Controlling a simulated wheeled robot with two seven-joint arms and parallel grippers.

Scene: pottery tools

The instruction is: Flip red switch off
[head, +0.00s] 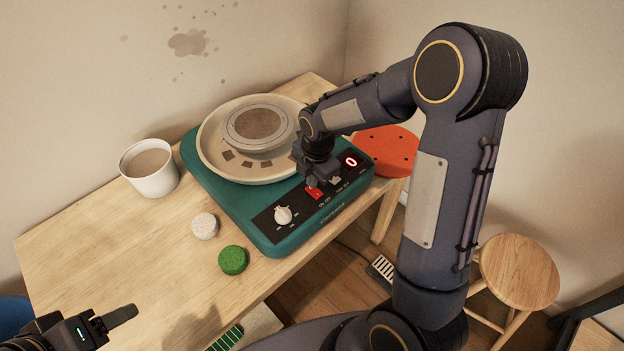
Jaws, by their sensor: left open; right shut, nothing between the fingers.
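The red switch (314,193) sits on the black front panel of the green pottery wheel (262,239), right of a white knob (283,215). A red lit display (351,161) to the right of the switch reads 0. My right gripper (312,184) is shut and empty, pointing down with its tips at the red switch. It partly hides the switch, and I cannot tell whether it touches it or which way the switch is tilted. My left gripper (122,315) is open and empty at the lower left, away from the wheel; only part of it shows.
The wooden table (100,240) holds a white cup (150,168), a white round sponge (205,226) and a green round sponge (233,260). The table's left part is clear.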

